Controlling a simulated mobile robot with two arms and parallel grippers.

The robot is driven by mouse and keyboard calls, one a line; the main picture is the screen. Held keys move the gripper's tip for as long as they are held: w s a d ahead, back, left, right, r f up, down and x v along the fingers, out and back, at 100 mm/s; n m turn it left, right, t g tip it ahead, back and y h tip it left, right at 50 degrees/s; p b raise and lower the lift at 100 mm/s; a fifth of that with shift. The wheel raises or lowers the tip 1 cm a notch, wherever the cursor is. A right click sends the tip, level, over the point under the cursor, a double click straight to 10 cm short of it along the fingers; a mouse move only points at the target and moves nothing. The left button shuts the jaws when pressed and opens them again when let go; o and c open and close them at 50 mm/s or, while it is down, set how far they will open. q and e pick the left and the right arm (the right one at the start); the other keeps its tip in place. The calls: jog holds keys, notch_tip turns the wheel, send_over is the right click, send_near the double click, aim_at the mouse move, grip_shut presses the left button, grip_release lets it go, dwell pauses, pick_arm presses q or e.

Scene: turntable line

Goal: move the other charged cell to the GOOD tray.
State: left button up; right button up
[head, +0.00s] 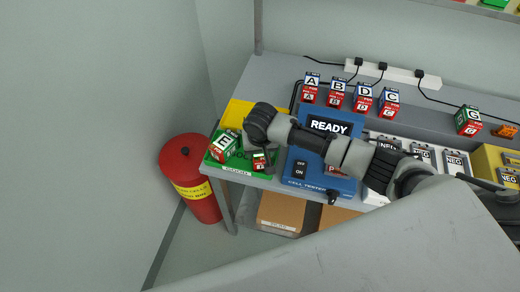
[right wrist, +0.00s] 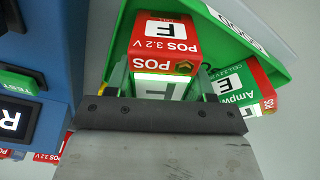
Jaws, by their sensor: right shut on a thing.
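The green GOOD tray (head: 216,165) is at the left end of the bench; its green wall also shows in the right wrist view (right wrist: 125,30). My right gripper (head: 262,153) is shut on cell F (head: 259,163), at the tray's right side. In the right wrist view, cell F (right wrist: 165,38) sits between the fingers (right wrist: 165,88), over the tray. I cannot tell whether its base touches the tray floor. My left gripper is not in view.
The blue cell tester (head: 318,185), its screen reading READY, is right of the tray. Cells A, B, D and C (head: 362,98) stand behind it, with cell G (head: 468,121) farther right. A yellow area (head: 238,112) lies behind the tray. A red bin (head: 185,160) stands left of the bench.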

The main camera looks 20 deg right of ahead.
jog(key=o, duration=1)
jog(key=shift+r, duration=0.1)
jog(key=r, duration=0.4)
jog(key=s+r, duration=0.1)
jog(key=r, duration=0.7)
jog(key=shift+s+a, duration=0.15)
jog(key=shift+s, duration=0.1)
